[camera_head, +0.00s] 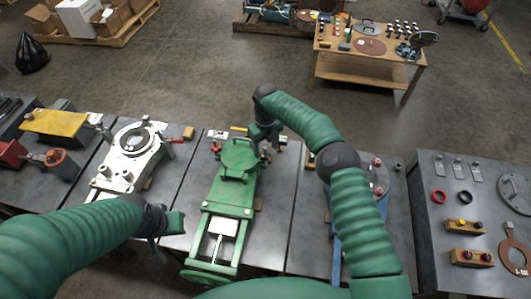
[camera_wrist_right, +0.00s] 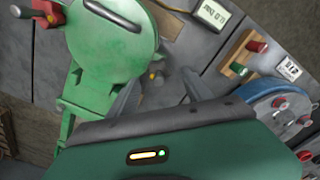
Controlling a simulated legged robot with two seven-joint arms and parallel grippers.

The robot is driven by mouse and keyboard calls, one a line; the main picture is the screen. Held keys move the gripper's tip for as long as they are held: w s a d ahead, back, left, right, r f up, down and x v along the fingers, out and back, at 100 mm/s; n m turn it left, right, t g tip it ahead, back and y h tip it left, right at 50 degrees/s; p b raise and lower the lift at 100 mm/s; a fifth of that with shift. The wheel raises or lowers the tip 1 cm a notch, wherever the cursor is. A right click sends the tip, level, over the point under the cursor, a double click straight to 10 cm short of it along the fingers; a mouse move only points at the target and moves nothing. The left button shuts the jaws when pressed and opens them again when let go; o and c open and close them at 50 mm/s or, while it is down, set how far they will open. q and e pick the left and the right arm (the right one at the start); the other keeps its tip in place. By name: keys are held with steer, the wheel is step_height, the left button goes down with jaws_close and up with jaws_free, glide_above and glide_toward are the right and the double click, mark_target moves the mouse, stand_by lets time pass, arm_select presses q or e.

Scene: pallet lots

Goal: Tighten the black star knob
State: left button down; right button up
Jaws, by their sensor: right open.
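I cannot single out the star knob with certainty. A small wooden block beside the green fixture carries a dark knob (camera_wrist_right: 237,68) and a red knob (camera_wrist_right: 253,46) in the right wrist view. The green fixture (camera_head: 234,190) with a round top plate stands on the middle bench; its disc (camera_wrist_right: 115,35) fills the upper left of the wrist view. My right gripper (camera_head: 270,140) is open beside the right edge of that plate, its fingertips unclear. My left gripper (camera_head: 162,240) hangs left of the fixture's front end; its fingers are too dark to read.
A silver fixture (camera_head: 128,155) stands to the left and a blue one (camera_head: 382,205) to the right, partly behind my right arm. The right bench (camera_head: 430,215) holds rings and wooden blocks with knobs. A wooden table (camera_head: 335,65) stands behind, across open floor.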

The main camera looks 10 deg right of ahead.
mark_target(265, 155)
step_height(265, 155, down, 3)
steer(key=shift+f, duration=0.2)
jaws_close()
stand_by(0.3)
steer(key=shift+r+m, duration=0.1)
steer(key=shift+m, duration=0.2)
